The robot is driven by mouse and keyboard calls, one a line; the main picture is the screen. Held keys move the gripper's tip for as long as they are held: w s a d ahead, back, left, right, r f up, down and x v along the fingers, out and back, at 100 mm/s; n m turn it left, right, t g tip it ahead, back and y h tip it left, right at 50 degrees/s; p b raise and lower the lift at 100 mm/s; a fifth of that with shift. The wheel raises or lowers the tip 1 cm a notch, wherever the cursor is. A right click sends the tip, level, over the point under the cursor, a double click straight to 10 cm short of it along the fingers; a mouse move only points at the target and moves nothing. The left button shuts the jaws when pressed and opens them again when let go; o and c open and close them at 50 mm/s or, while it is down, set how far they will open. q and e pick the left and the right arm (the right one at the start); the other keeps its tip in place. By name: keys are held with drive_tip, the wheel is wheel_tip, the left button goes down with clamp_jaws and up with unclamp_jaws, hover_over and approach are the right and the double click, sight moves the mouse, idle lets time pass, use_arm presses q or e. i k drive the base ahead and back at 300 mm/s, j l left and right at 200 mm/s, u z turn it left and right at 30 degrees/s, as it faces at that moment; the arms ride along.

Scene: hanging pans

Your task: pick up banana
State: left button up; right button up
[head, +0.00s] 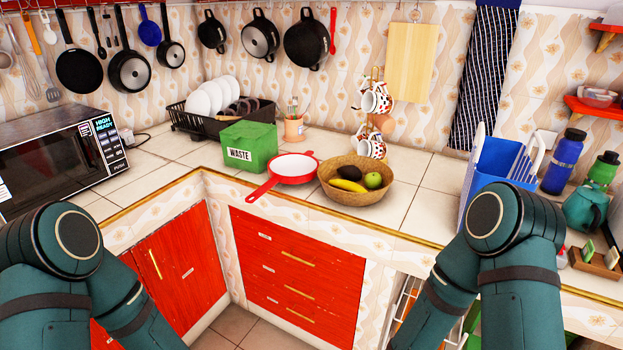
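A yellow banana (347,186) lies in a woven bowl (362,198) on the tiled counter, near the front edge. A dark round-ended fruit (349,173) and a green apple (373,180) lie in the same bowl, behind and to the right of the banana. My two teal arms show at the lower left and lower right, bent downward. Both grippers are out of the picture, and neither arm is near the bowl.
A red pan (293,167) stands just left of the bowl, its handle toward the counter edge. A green waste bin (249,146), a dish rack (193,121) and a mug stand (377,125) are behind. A blue rack (495,168) stands right; counter between it and the bowl is clear.

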sight(348, 186)
drive_tip(key=z, duration=1)
drive_tip(key=j+z, duration=0.2)
drive_tip(key=z, duration=0.2)
drive_tip(key=i+j+z, duration=0.1)
drive_tip(key=j+z, duration=0.15)
drive_tip(key=z, duration=0.15)
drive_tip(key=j+z, duration=0.2)
drive_tip(key=z, duration=0.2)
drive_tip(key=k+j+z, duration=0.1)
drive_tip(key=j+z, duration=0.2)
drive_tip(key=j, duration=0.2)
drive_tip(key=k+j+z, duration=0.1)
drive_tip(key=j+z, duration=0.2)
drive_tip(key=j, duration=0.15)
